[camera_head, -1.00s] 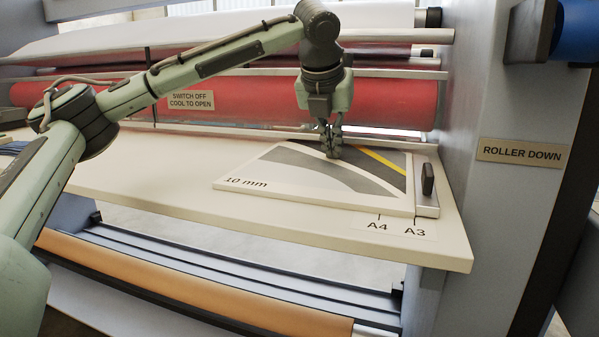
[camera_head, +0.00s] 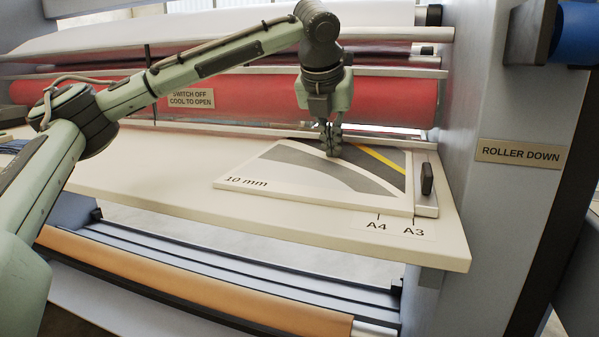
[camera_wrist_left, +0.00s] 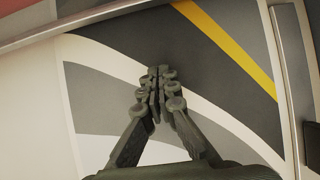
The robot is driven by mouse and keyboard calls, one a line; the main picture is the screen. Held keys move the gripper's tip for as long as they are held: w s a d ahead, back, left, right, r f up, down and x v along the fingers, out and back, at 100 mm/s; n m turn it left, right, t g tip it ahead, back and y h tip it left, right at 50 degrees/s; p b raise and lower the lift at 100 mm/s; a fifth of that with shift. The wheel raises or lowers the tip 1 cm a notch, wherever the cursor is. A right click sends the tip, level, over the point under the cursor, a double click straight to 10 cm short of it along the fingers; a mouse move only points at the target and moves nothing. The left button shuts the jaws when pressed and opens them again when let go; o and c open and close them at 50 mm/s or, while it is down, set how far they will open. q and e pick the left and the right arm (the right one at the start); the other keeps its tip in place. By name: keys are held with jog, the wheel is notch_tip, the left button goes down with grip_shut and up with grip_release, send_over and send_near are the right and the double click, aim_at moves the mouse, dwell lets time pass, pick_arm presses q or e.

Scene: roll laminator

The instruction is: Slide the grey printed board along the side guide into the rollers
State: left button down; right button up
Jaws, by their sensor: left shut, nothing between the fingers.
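The grey printed board (camera_head: 290,178) lies flat on the cream feed table, its right edge along the metal side guide (camera_head: 424,180). It carries grey shapes, a yellow stripe and a "10 mm" mark. Its far edge is close to the front of the red roller (camera_head: 390,102); whether it touches the rollers I cannot tell. My left gripper (camera_head: 331,152) points down at the far part of the board, shut and empty, its fingertips at or just above the surface. In the left wrist view the closed fingertips (camera_wrist_left: 158,75) show over the board (camera_wrist_left: 225,95). My right gripper is not in view.
The cream table (camera_head: 150,190) has free room left of the board. A dark knob (camera_head: 427,179) stands on the guide. The grey machine side wall (camera_head: 500,110) bounds the right. A "SWITCH OFF COOL TO OPEN" sign (camera_head: 191,98) hangs before the roller.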

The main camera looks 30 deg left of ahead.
aim_at(342, 151)
pick_arm(q)
jog(key=shift+s+d+f, duration=0.1)
jog(key=shift+f, duration=0.3)
jog(key=shift+w+r, duration=0.15)
jog(key=shift+w, duration=0.15)
jog(key=shift+w+a+p, duration=0.25)
jog(key=shift+w+p, duration=0.15)
jog(key=shift+w, duration=0.5)
jog(key=shift+w, duration=0.1)
jog(key=shift+w+r, duration=0.1)
jog(key=shift+w, duration=0.3)
jog(key=shift+w, duration=0.1)
jog(key=shift+w, duration=0.35)
